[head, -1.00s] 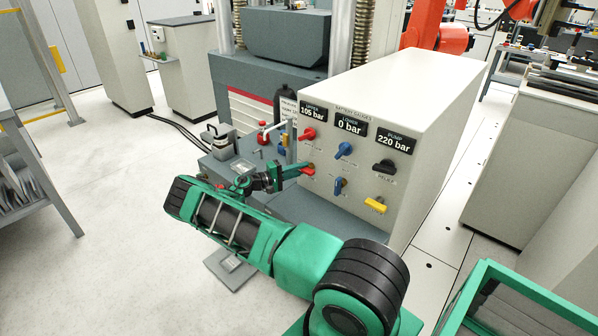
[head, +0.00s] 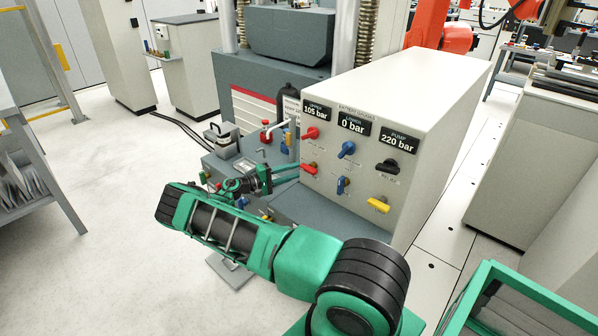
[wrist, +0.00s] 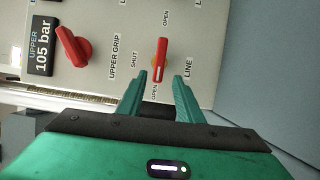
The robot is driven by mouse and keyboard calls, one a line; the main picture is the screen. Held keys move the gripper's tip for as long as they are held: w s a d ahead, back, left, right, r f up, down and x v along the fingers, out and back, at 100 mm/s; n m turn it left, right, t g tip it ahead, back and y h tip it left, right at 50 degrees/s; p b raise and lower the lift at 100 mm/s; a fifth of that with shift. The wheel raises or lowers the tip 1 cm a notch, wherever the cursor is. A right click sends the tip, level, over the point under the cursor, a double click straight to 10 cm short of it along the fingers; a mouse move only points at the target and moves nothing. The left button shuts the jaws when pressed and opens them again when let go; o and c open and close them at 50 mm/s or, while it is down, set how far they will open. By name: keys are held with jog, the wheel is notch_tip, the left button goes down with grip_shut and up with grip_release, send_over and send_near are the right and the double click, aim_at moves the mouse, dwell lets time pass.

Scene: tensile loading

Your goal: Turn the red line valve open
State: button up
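The red line valve (head: 308,169) is the lower left red handle on the front panel. In the wrist view its handle (wrist: 161,58) lies along the line between two OPEN labels, with its white-marked end toward the OPEN label nearest my gripper. The SHUT label is to its left and LINE to its right. My gripper (wrist: 160,80) is open, with a finger on each side of the handle's near end in the picture and a visible gap to both. Nothing is held. In the head view my gripper (head: 288,174) is just left of the valve.
Another red valve (head: 311,133) is above, and blue valves (head: 346,149) are to the right. A black knob (head: 387,167) and yellow handle (head: 378,205) are farther right. A grey bench (head: 300,208) lies below the panel, with small fittings near my gripper.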

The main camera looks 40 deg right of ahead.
jog(key=shift+v, duration=2.8)
jog(key=s+r+m+g+y, duration=0.1)
jog(key=s+r+m+y, duration=0.4)
jog(key=s+r+y, duration=0.9)
jog(key=s+a+r+t+y, duration=0.1)
jog(key=s+a+r+t, duration=0.1)
jog(key=s+a+r, duration=0.2)
jog(key=s+a+r+n+t+y, duration=0.1)
jog(key=s+a+r, duration=0.4)
jog(key=s+a, duration=0.5)
jog(key=s+a+r+n+t+y, duration=0.1)
jog(key=s+a+r+t, duration=0.2)
jog(key=s, duration=1.1)
jog(key=a+r, duration=0.2)
jog(key=a, duration=0.2)
jog(key=shift+r+t, duration=0.15)
jog(key=shift+t, duration=0.15)
jog(key=shift+s, duration=0.1)
